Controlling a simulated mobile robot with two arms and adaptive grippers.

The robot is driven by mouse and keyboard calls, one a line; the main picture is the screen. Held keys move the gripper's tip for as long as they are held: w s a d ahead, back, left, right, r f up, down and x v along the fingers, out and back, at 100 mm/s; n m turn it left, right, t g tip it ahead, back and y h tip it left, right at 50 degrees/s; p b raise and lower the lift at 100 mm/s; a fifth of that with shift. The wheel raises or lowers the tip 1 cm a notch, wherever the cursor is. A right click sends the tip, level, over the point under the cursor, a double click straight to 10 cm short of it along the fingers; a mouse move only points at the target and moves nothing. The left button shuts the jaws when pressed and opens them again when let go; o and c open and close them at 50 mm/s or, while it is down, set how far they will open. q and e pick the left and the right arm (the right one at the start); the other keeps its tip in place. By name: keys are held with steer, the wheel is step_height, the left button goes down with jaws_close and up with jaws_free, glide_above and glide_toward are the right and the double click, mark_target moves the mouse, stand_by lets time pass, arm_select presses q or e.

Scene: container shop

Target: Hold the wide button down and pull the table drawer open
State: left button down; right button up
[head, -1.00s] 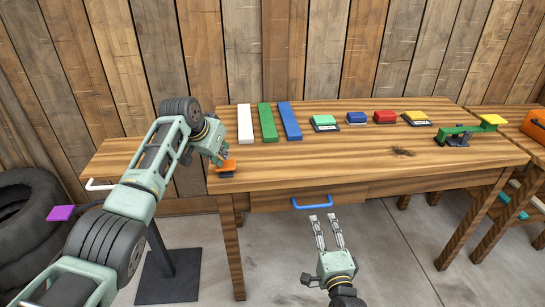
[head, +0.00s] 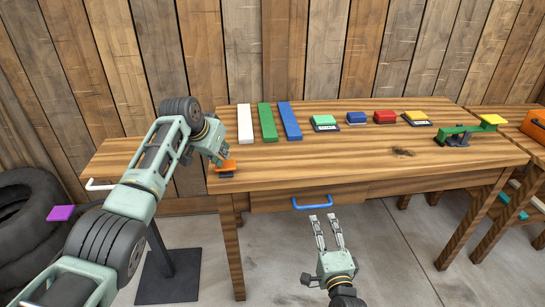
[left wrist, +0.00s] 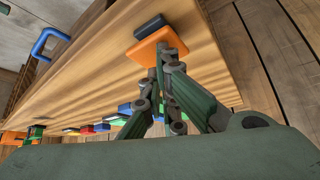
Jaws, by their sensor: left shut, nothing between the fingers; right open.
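The wide button, an orange plate (head: 229,165) on a dark base, sits at the left front corner of the wooden table (head: 350,168). My left gripper (head: 221,158) is shut and empty, its fingertips at the orange plate. The left wrist view shows the fingertips (left wrist: 163,52) against the orange plate (left wrist: 148,46); how far it is pressed cannot be told. The table drawer (head: 272,202) has a blue handle (head: 312,204) and looks closed. My right gripper (head: 326,219) is open and empty, its fingers just in front of and below the handle, apparently apart from it.
White (head: 245,123), green (head: 267,122) and blue (head: 289,121) boards lie at the table's back left. A side surface with a white handle (head: 99,185) is left.

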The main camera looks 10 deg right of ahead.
arm_select(q)
steer(key=shift+r, duration=0.15)
stand_by(0.3)
steer(key=shift+r, duration=0.5)
steer(key=shift+w+d, duration=0.7)
steer(key=shift+w, duration=0.15)
steer(key=shift+d, duration=0.1)
